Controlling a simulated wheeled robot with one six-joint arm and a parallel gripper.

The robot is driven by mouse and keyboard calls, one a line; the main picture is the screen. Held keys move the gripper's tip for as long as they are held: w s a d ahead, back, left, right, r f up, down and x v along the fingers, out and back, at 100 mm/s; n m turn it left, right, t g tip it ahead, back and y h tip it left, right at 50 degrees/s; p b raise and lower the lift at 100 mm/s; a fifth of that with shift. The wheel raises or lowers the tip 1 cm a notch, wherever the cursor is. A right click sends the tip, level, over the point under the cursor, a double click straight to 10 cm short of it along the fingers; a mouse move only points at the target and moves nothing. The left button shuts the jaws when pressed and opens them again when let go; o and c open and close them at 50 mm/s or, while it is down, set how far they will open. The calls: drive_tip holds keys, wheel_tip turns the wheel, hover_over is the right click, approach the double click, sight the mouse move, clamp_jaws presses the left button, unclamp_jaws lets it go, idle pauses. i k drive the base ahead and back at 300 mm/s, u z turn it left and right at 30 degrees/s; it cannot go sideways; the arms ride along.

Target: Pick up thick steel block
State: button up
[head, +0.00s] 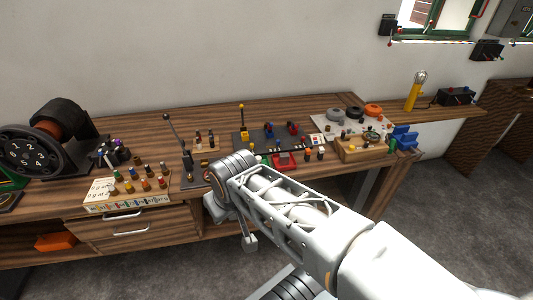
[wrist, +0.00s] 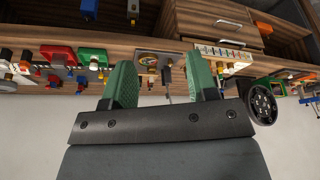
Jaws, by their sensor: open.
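I cannot pick out the thick steel block with certainty. Either is too small to identify. My gripper (wrist: 160,80) shows in the wrist view with two green finger pads spread apart and nothing held between them. The bench's edge and its small parts show behind the fingers. In the head view my arm reaches to the front edge of the bench, and its end hides part of the bench; the fingers are not clear there.
The wooden bench (head: 330,104) carries a lever stand (head: 187,165), a dark board (head: 255,138), a wooden tray (head: 365,155), coloured pegs and a black wheel (head: 35,152). Drawers (head: 125,226) and an orange box (head: 55,241) are below. Grey floor (head: 450,220) is open at right.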

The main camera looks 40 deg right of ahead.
sight(284, 158)
drive_tip(key=u, duration=0.35)
drive_tip(key=i, duration=0.95)
drive_tip(key=z, duration=2.05)
